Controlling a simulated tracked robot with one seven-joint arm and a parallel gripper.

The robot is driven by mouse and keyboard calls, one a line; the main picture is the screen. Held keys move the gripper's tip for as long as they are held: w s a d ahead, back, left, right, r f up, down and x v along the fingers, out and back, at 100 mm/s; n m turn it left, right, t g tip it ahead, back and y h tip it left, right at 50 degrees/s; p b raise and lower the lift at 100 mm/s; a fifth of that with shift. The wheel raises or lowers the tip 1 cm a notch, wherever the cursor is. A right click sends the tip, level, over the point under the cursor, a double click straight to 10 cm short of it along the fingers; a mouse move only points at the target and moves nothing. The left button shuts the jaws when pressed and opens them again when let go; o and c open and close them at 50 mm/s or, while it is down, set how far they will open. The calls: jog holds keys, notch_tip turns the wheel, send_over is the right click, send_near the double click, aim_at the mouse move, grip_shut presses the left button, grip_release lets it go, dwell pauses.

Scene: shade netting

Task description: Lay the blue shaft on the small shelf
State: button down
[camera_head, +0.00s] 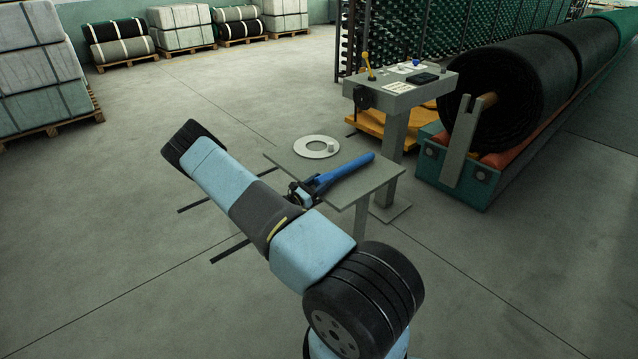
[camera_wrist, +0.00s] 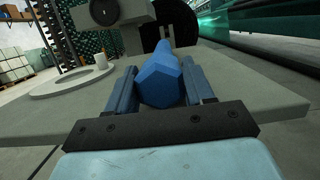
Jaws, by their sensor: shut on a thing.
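The blue shaft (camera_head: 347,171) is a long faceted bar. It also shows in the wrist view (camera_wrist: 160,83), its near end facing the camera. My gripper (camera_head: 308,187) is shut on the near part of the shaft, with one finger on each side of it in the wrist view (camera_wrist: 160,92). The rest of the shaft points away over the small shelf (camera_head: 378,187), a flat grey board that also shows in the wrist view (camera_wrist: 235,95). I cannot tell whether the shaft touches the board or is just above it.
A white ring (camera_head: 308,153) with a short pale peg (camera_head: 331,147) sits on the shelf, left of the shaft. A control stand (camera_head: 398,96) with a yellow lever rises behind the shelf. A large dark netting roll (camera_head: 510,95) lies to the right. Open floor is at left.

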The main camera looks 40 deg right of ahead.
jog(key=shift+r, duration=0.1)
jog(key=shift+c, duration=1.7)
grip_release()
jog(key=v, duration=1.4)
jog(key=shift+d, duration=0.1)
